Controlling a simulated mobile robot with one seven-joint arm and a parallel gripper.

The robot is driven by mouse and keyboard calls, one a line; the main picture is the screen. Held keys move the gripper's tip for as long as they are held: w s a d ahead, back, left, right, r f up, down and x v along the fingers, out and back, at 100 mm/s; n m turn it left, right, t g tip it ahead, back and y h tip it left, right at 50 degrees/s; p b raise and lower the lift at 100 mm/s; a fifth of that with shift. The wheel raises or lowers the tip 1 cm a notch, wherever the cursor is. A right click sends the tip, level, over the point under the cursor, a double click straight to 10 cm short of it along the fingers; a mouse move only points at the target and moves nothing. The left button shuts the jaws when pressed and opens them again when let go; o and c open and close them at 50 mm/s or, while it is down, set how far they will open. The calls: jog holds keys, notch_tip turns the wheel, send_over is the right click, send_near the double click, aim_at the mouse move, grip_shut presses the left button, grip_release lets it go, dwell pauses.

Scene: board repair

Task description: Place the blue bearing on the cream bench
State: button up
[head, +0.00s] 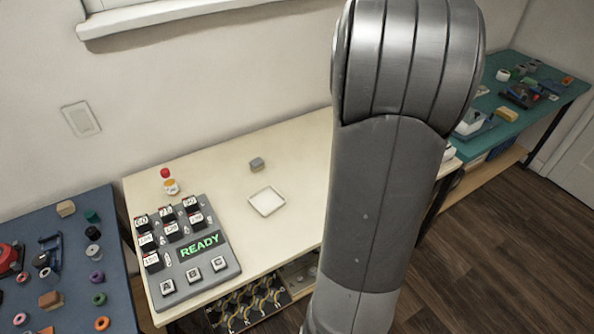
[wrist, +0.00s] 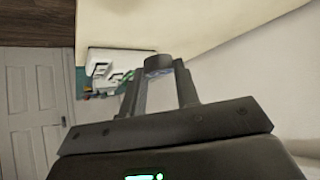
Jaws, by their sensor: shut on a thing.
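My gripper (wrist: 160,78) shows in the wrist view, its two fingers shut on a small grey-blue rounded thing, which I take to be the blue bearing (wrist: 158,63). It is held at the fingertips and its shape is partly hidden by them. The cream bench (head: 300,160) is in the middle of the head view. A cream surface, likely the bench, also shows at the top of the wrist view (wrist: 200,22). I cannot tell how high the bearing is above it. In the head view my own arm hides the gripper and the right part of the bench.
A blue bench (head: 85,222) with loose parts stands left, a teal bench (head: 540,105) right. Bare bench surrounds the tray.

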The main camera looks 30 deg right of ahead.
jog(key=w+a+f, duration=0.2)
jog(key=w+f, duration=0.1)
jog(key=f, duration=0.1)
jog(key=w+a+f, duration=0.2)
jog(key=w+f, duration=0.1)
jog(key=w, duration=0.1)
jog(key=w+a+f, duration=0.2)
jog(key=w+f, duration=0.1)
jog(key=f, duration=0.1)
jog(key=shift+w+f, duration=0.2)
jog(key=shift+f, duration=2.15)
jog(key=o, duration=1)
jog(key=shift+f, duration=0.15)
jog(key=shift+c, duration=0.2)
